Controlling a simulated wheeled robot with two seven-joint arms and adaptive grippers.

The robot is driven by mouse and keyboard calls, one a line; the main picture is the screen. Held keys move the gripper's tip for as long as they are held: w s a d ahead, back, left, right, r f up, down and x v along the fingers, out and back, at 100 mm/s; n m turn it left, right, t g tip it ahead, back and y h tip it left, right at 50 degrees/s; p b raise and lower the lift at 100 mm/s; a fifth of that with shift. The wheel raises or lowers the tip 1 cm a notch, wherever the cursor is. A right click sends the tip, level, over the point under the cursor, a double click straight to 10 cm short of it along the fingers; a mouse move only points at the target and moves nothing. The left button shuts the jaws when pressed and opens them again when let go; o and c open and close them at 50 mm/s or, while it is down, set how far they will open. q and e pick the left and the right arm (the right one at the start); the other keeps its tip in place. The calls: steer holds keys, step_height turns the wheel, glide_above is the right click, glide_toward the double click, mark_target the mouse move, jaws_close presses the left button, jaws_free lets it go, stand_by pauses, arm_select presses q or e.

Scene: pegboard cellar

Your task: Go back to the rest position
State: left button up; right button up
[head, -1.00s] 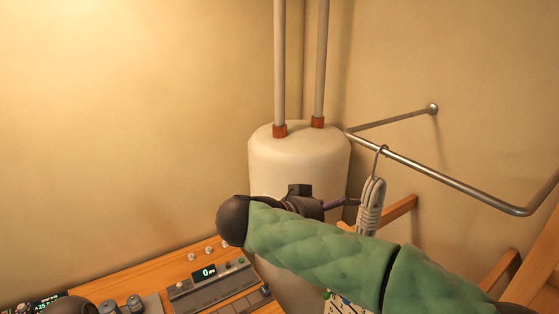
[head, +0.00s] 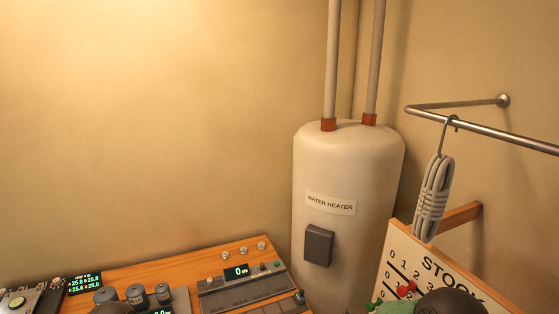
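Neither gripper shows in the head view. A dark rounded part of my arm (head: 450,302) shows at the bottom right edge, in front of the stock board, with a bit of green beside it. The hand at its end is out of the picture. A coiled grey cord (head: 433,198) hangs by a hook from the metal rail (head: 480,133) at the right, with nothing of mine touching it.
A white water heater (head: 340,175) stands in the corner. A wooden bench (head: 180,268) at the lower left carries a device with a display (head: 240,283) and several knobs. A stock board (head: 400,255) stands at the lower right. The left wall is bare.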

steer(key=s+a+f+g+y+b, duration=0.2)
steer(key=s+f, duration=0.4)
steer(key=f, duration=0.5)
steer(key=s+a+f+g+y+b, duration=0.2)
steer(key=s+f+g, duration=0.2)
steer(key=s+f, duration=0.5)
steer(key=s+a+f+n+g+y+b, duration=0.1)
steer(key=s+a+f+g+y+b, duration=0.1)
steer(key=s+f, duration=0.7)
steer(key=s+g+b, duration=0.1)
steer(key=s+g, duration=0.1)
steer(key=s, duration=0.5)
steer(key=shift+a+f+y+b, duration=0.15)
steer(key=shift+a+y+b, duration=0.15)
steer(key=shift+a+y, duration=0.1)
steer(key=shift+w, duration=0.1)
